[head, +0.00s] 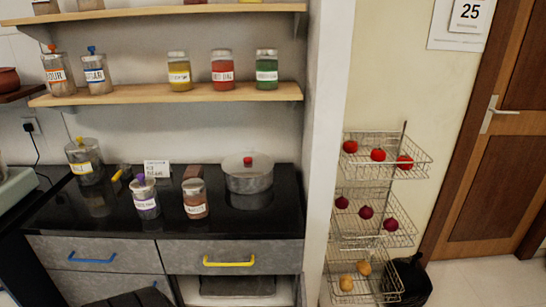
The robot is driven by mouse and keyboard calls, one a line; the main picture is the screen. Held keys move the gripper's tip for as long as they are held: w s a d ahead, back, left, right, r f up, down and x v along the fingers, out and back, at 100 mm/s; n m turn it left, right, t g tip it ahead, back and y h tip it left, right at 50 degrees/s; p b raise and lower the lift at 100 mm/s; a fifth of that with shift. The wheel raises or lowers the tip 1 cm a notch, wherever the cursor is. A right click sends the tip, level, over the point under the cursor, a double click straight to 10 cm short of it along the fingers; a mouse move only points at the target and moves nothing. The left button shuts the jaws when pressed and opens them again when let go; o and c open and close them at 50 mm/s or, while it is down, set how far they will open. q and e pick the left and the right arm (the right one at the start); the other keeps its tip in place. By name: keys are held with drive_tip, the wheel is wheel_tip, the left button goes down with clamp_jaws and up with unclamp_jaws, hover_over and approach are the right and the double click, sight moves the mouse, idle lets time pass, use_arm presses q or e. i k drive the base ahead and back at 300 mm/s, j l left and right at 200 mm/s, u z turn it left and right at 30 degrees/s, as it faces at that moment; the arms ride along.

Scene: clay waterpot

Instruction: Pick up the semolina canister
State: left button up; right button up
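Three labelled glass canisters stand on the black counter. One with a yellow knob (84,163) is at the back left. One with a purple knob (145,198) is nearer the front, in the middle. A jar with brown contents and a grey lid (195,200) stands to its right. Their labels are too small to read surely, so I cannot tell which is the semolina canister. On the shelf, an orange-knobbed canister (58,76) and a blue-knobbed sugar canister (97,76) stand at the left. Neither of my grippers shows in the head view.
A lidded pot (248,178) stands at the counter's right. A small white card (157,168) stands behind the canisters. Lidded jars, yellow (179,74), red (222,73) and green (266,72), stand on the shelf above. A wire basket rack (375,220) is right of the wall edge.

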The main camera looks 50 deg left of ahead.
sight(144, 190)
drive_tip(key=u, duration=1.9)
drive_tip(key=j, duration=0.35)
